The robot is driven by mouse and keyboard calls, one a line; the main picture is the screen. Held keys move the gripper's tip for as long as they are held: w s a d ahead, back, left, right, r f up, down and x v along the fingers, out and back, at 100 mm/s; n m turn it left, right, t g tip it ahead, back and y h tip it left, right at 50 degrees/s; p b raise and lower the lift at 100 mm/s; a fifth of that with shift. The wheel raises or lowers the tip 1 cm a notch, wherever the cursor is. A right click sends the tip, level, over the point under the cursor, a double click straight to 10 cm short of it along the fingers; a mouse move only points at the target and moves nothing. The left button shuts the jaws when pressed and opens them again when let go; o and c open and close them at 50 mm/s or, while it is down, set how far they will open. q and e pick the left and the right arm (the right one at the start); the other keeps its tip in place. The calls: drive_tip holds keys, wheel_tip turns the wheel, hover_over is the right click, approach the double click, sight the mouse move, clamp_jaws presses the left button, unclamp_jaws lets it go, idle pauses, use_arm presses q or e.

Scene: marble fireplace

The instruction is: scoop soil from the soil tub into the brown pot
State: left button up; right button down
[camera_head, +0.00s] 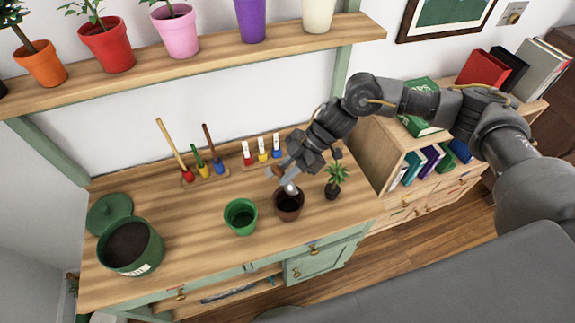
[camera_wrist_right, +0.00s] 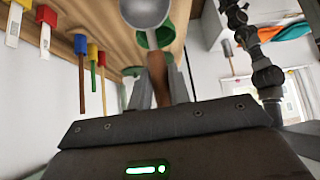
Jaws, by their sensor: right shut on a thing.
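The green soil tub (camera_head: 152,247) stands at the left of the bench, with dark soil (camera_head: 128,241) inside. The brown pot (camera_head: 289,212) stands right of the middle; its inside looks dark and I cannot tell how much soil it holds. My right gripper (camera_head: 277,173) is shut on the handle of a scoop, just above and behind the brown pot. The scoop's metal head (camera_head: 291,188) is over the pot's rim. The wrist view shows the brown handle (camera_wrist_right: 159,85) between the fingers and the grey scoop head (camera_wrist_right: 147,12).
A green pot (camera_head: 240,218) stands close left of the brown pot, and a small palm plant (camera_head: 336,179) close right. A shelf (camera_head: 200,59) with potted plants hangs above.

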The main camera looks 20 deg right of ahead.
sight(267, 173)
drive_tip(key=shift+s+a+r+h+p, duration=0.1)
drive_tip(key=shift+a+r+h+p, duration=0.35)
drive_tip(key=shift+p, duration=0.85)
drive_tip(key=shift+a+r+h+p, duration=0.1)
drive_tip(key=shift+a+h+p, duration=0.45)
drive_tip(key=shift+h+p, duration=0.55)
drive_tip(key=shift+s+a+r+h+p, duration=0.1)
drive_tip(key=shift+a+r+h+p, duration=0.35)
drive_tip(key=shift+p, duration=1)
drive_tip(key=shift+a+t+h+p, duration=0.3)
drive_tip(key=shift+a+h+p, duration=0.25)
drive_tip(key=shift+h, duration=0.15)
drive_tip(key=shift+a+f+h, duration=0.1)
drive_tip(key=shift+a+h, duration=0.05)
drive_tip(key=shift+h, duration=0.15)
drive_tip(key=shift+s+a+h, duration=0.1)
drive_tip(key=shift+a+h, duration=0.2)
drive_tip(key=shift+h, duration=0.2)
